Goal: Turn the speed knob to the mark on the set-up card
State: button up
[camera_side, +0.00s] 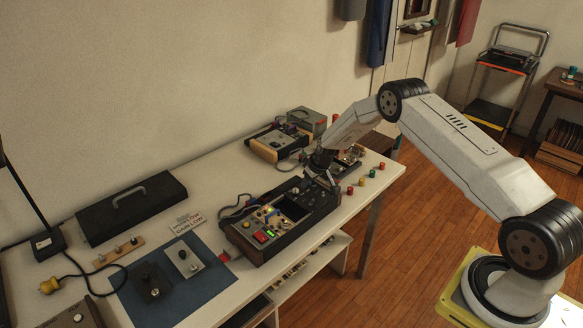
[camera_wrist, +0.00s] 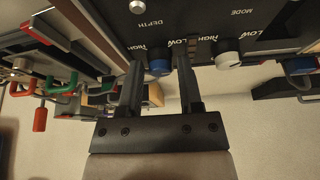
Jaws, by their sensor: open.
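My gripper (camera_side: 318,172) is over the far right part of the dark control box (camera_side: 240,240) on the white table. A white knob (camera_wrist: 228,58) is to the right. The panel shows DEPTH, MODE, LOW and HIGH lettering; I see no SPEED label, so I cannot tell which knob is the speed knob. A white card (camera_side: 188,222) left of the box bears lettering ending in LOW, including GAIN LOW.
A blue mat (camera_side: 205,285) with small knob boxes and a black case (camera_side: 130,207) are at left. A tan-and-black instrument (camera_side: 275,145) stands behind the box. Small coloured pieces (camera_side: 366,180) lie right of my gripper.

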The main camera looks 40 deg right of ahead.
grip_shut()
jog(key=shift+d+n+y, duration=0.1)
jog(key=shift+n+y, duration=0.2)
jog(key=shift+n, duration=0.3)
jog(key=shift+d+n+y, duration=0.1)
jog(key=shift+n+y, duration=0.5)
jog(key=shift+n, duration=1.1)
jog(key=n, duration=0.2)
jog(key=n+g+y, duration=0.1)
jog(key=n, duration=0.1)
jog(key=shift+d+n+y, duration=0.1)
jog(key=shift+n+y, duration=0.2)
jog(key=shift+n, duration=0.1)
jog(key=shift+w+g, duration=0.1)
jog(key=shift+g, duration=0.2)
grip_release()
